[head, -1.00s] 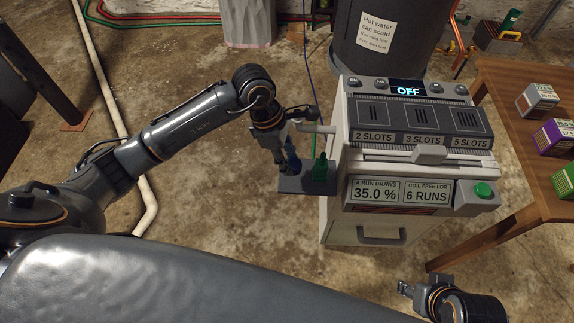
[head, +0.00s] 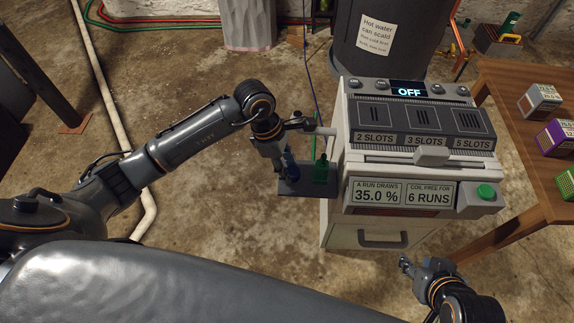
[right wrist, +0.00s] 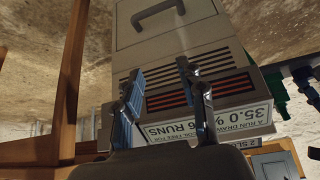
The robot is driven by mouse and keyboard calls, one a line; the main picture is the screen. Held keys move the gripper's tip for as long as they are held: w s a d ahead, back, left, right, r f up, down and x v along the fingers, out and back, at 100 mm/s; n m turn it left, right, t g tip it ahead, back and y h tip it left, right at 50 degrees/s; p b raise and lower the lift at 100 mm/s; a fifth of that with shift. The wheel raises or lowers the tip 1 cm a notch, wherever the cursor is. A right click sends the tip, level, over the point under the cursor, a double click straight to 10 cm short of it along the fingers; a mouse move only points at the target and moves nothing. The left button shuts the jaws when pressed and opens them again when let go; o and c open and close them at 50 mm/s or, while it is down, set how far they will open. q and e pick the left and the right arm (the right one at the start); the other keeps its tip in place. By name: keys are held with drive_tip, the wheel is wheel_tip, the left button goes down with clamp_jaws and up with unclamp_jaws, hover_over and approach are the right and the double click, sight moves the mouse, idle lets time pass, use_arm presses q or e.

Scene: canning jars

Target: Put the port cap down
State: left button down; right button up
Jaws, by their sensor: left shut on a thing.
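My left gripper (head: 284,163) is shut on a small dark blue thing (head: 292,169), which appears to be the port cap. It is low over the small grey shelf (head: 296,190) at the machine's left side. The fingers partly hide the cap, and I cannot tell whether it touches the shelf. A green part (head: 320,170) stands on the shelf just right of it. My right gripper (head: 405,264) is in front of the machine at lower right. In the right wrist view (right wrist: 163,97) its fingers are apart and empty.
The machine (head: 415,160) has a display reading OFF, slot panels, a lever (head: 432,156) and a green button (head: 486,192). A wooden table (head: 510,120) with several small boxes stands at right. A dark vat (head: 385,40) is behind. The floor at left is partly open.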

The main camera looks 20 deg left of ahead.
use_arm(q)
drive_tip(key=c, duration=0.9)
unclamp_jaws()
drive_tip(key=shift+c, duration=0.2)
use_arm(e)
drive_tip(key=shift+w+a+r, duration=0.1)
drive_tip(key=shift+w, duration=0.15)
